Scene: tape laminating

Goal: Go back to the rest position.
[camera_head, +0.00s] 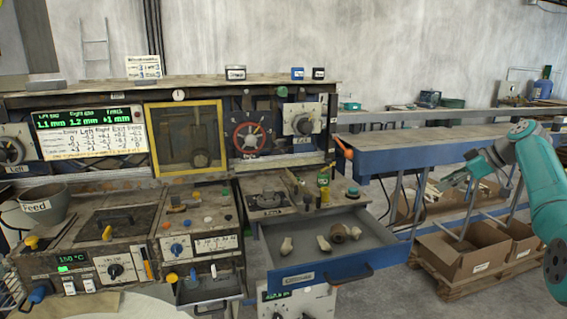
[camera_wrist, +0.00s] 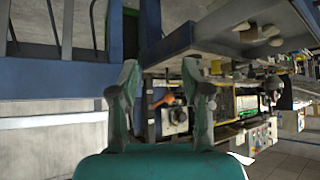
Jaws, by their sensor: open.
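My gripper (camera_head: 452,182) is at the right of the head view, at the end of my teal arm. It is in the air in front of the blue bench, apart from the machine and the drawer. In the wrist view my gripper (camera_wrist: 165,88) shows two fingers spread apart with nothing between them. The machine (camera_head: 150,215) stands at the left and middle of the head view. It also shows sideways in the wrist view, beyond and to the right of the fingers.
An open blue drawer (camera_head: 325,270) juts out from the machine and holds several small items. A smaller grey drawer (camera_head: 210,290) is open to its left. A blue bench (camera_head: 420,155) runs behind my gripper. Cardboard boxes (camera_head: 460,255) sit on a pallet below my arm.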

